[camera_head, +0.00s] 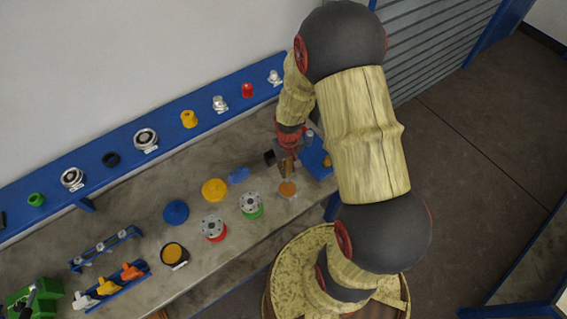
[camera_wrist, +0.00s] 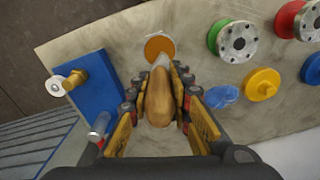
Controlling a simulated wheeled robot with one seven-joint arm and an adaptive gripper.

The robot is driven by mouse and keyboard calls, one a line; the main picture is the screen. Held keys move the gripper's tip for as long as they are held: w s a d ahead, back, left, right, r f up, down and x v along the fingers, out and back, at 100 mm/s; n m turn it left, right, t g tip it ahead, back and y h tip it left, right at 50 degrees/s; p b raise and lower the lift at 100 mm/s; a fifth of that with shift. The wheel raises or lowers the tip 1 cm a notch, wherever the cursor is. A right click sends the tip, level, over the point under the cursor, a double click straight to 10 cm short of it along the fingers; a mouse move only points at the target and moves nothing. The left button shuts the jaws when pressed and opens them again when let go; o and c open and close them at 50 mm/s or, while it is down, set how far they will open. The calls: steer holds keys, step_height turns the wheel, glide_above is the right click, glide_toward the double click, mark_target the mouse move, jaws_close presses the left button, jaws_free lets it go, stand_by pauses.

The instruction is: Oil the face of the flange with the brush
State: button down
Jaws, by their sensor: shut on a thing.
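My gripper (camera_wrist: 158,92) is shut on the brown wooden handle of the brush (camera_wrist: 159,98), seen between the two finger pads in the wrist view. The brush's pale tip points at an orange-brown round face (camera_wrist: 160,45) on the bench; whether they touch is unclear. In the head view my gripper (camera_head: 287,158) is above this orange-brown disc (camera_head: 288,188). Two grey flanges with bolt holes stand to its left, one on a green base (camera_head: 252,204) and one on a red base (camera_head: 213,228). They also show at the upper right of the wrist view (camera_wrist: 238,40).
A yellow cap (camera_head: 214,190), a blue cap (camera_head: 176,212) and a dark dish with amber contents (camera_head: 173,254) stand on the bench. A blue block with a brass fitting (camera_wrist: 76,80) is close beside my gripper. A blue shelf (camera_head: 110,178) with several parts runs along the wall.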

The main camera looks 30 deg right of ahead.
mark_target(288, 177)
steer(key=shift+f+b, duration=1.8)
steer(key=shift+f, duration=1.15)
steer(key=shift+s+f+b, duration=0.1)
steer(key=shift+f+b, duration=0.35)
steer(key=shift+f, duration=0.1)
steer(key=shift+r, duration=0.1)
steer(key=shift+r+p, duration=2.35)
steer(key=shift+r, duration=1.15)
